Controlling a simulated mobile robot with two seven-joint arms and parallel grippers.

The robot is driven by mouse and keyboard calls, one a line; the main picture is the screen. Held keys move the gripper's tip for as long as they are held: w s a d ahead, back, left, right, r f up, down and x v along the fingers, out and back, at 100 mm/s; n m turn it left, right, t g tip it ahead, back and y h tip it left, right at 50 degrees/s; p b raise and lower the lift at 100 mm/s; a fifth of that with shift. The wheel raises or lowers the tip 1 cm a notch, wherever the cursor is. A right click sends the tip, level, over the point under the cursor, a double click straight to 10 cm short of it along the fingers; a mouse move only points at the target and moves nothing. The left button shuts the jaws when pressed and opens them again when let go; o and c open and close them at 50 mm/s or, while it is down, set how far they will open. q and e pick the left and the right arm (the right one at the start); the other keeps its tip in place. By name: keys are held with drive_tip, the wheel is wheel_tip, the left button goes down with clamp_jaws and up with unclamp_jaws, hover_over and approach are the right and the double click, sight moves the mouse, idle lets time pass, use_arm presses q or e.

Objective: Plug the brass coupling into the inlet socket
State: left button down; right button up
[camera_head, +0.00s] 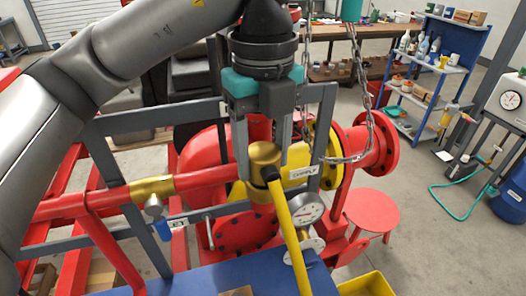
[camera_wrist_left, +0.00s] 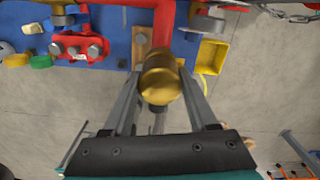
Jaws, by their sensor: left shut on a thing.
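The brass coupling (camera_head: 264,156) is at the centre of the head view, with a yellow hose (camera_head: 291,235) running down from it. My left gripper (camera_head: 263,165) points down and is shut on the coupling, a finger on each side. In the left wrist view the brass coupling (camera_wrist_left: 160,78) sits between the fingertips, below a red pipe in the picture. A small steel fitting with a blue ring (camera_head: 163,230) hangs below the brass valve at left; a tag beside it ends in "ET", so it may be the inlet socket. The coupling is apart from it. My right gripper is not in view.
A red pipe (camera_head: 97,202) with a brass valve (camera_head: 152,188) crosses at left. A gauge (camera_head: 305,208), a "SAMPLE" tag (camera_head: 303,172) and a chain (camera_head: 362,85) are close to the right of the coupling. A yellow bin (camera_head: 366,286) stands at the lower right.

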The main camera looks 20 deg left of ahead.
use_arm(q)
drive_tip(key=shift+s+f+b, duration=0.1)
drive_tip(key=shift+f+b, duration=0.4)
drive_tip(key=shift+f, duration=0.1)
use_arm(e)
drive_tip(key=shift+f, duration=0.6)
use_arm(q)
drive_tip(key=shift+s+d, duration=0.2)
drive_tip(key=shift+d, duration=0.05)
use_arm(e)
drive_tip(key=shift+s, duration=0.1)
use_arm(q)
drive_tip(key=shift+c, duration=0.5)
unclamp_jaws()
drive_tip(key=shift+a+r, duration=0.1)
